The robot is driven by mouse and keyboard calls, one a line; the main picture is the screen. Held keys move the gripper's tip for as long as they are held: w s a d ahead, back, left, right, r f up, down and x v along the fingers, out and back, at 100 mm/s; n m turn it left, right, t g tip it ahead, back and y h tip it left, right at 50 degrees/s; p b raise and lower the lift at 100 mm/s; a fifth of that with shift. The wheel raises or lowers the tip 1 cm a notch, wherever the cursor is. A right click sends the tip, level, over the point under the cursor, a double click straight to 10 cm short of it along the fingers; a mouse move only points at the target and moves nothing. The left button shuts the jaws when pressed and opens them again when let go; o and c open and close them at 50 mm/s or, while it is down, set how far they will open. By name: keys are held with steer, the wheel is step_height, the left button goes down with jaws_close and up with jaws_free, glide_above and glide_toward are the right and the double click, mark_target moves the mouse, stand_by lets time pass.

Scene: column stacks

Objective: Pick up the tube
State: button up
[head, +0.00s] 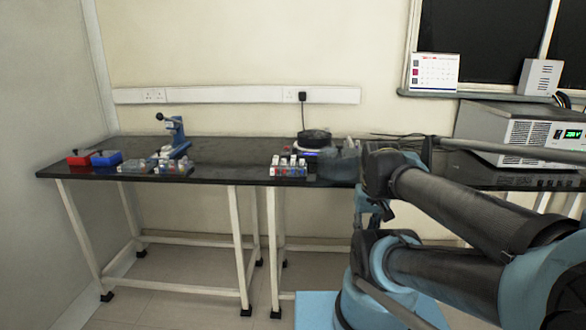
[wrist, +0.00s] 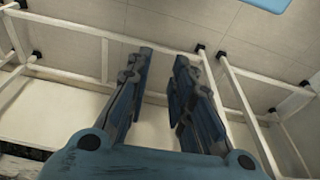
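I cannot single out one tube for sure. In the head view, a small rack (head: 288,168) with several white-topped, coloured pieces that may be tubes stands near the front edge of the black bench. Similar small pieces stand in a group (head: 172,166) on the left part of the bench, too small to tell apart. In the wrist view my gripper (wrist: 163,58) points down towards the floor. Its two blue-black fingers are apart with nothing between them. The wrist view shows no tube. My arm is at the right of the head view, right of the racks.
The black bench (head: 225,155) stands on white legs. On it are a red box (head: 79,159), a blue box (head: 106,159), a blue stand (head: 178,135) and a dark round device (head: 314,139). A grey instrument (head: 525,130) stands at the right. The bench's middle is clear.

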steer(key=w+a+r+m, duration=0.3)
steer(key=w+r+m, duration=0.1)
steer(key=w+r, duration=0.6)
step_height(320, 180, up, 16)
steer(key=m+g, duration=0.2)
steer(key=m, duration=1)
glide_above(293, 159)
step_height(293, 159, down, 16)
steer(key=shift+f, duration=0.15)
steer(key=c, duration=0.4)
